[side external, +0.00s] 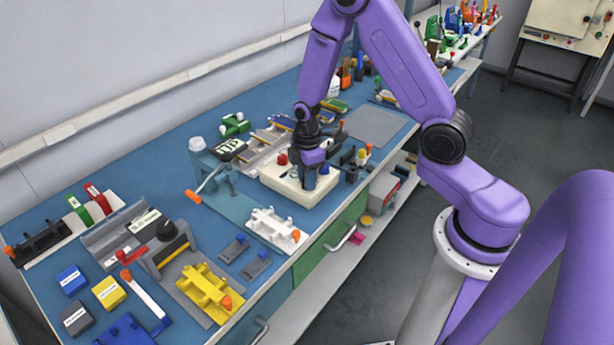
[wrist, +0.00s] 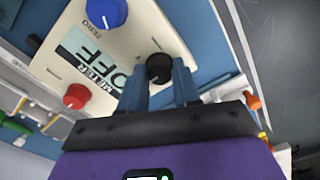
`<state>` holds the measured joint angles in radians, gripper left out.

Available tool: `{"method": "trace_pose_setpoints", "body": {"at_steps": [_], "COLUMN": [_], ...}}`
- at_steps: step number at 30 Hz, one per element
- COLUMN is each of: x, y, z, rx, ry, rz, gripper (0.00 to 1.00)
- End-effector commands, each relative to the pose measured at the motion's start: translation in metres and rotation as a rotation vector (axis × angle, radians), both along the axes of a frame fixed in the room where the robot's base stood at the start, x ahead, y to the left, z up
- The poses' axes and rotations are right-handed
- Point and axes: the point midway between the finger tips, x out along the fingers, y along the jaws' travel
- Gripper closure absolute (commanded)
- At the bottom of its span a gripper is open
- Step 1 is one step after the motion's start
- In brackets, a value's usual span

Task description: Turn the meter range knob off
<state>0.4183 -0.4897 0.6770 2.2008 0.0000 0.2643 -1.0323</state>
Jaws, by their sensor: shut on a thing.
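The meter is a cream box (side external: 281,184) on the blue bench in the side view. It fills the upper middle of the wrist view (wrist: 150,28). Its display (wrist: 88,62) reads OFF. The black range knob (wrist: 158,68) stands between the two blue fingers of my gripper (wrist: 160,82). My gripper is shut on that knob, pointing down at the meter in the side view (side external: 310,178). The blue ZERO knob (wrist: 106,12) and a red knob (wrist: 76,97) are on the same face. In the side view my gripper hides the black knob.
A teal press with an orange-tipped lever (side external: 205,180) stands left of the meter. A white fixture (side external: 272,225) lies in front of it. Dark blocks (side external: 350,165) stand close on its right. The bench's front edge, above a green drawer (side external: 330,245), is near.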

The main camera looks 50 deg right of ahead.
Motion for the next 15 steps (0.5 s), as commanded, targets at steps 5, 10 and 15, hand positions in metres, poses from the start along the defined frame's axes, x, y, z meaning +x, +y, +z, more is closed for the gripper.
{"method": "trace_pose_setpoints", "body": {"at_steps": [5, 10, 15], "x": [0.0010, 0.0010, 0.0010], "y": [0.0004, 0.0004, 0.0004], "z": [0.0008, 0.0008, 0.0008], "rx": [0.000, 0.000, 0.000], "ry": [-0.004, -0.004, -0.004], "rz": [0.014, 0.015, 0.014], "gripper": [0.99, 0.99, 0.52]}}
